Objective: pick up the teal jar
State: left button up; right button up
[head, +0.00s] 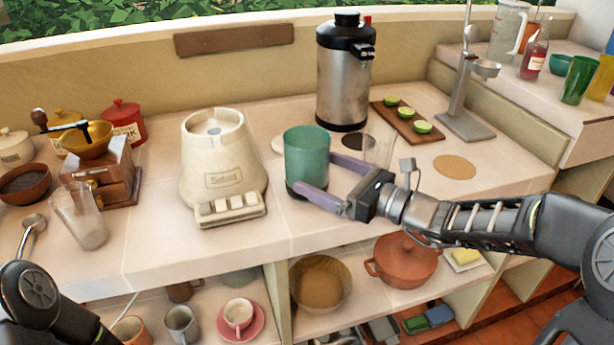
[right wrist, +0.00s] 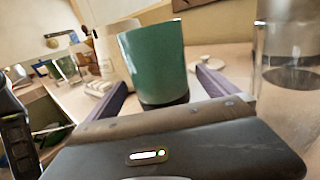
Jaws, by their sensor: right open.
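The teal jar (head: 307,157) stands upright on the counter, right of the cream blender base, with a dark band at its foot. My right gripper (head: 322,178) is open, with its purple fingers reaching toward the jar from the right. In the head view one finger passes in front of the jar's lower part and the other is behind its right side. In the right wrist view the jar (right wrist: 155,62) stands between the two fingers (right wrist: 160,95). I cannot tell whether either finger touches it. My left gripper is not in view; only part of my left arm shows at the lower left.
A clear glass (head: 379,150) stands close behind my right gripper; it looms at the right in the wrist view. The cream blender base (head: 222,165) is left of the jar. A steel dispenser (head: 343,85) stands behind. A terracotta pot (head: 405,262) is on the shelf below.

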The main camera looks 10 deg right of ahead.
jog(key=x, duration=0.4)
jog(key=shift+w+a, duration=0.3)
jog(key=shift+c, duration=0.3)
jog(key=c, duration=1.9)
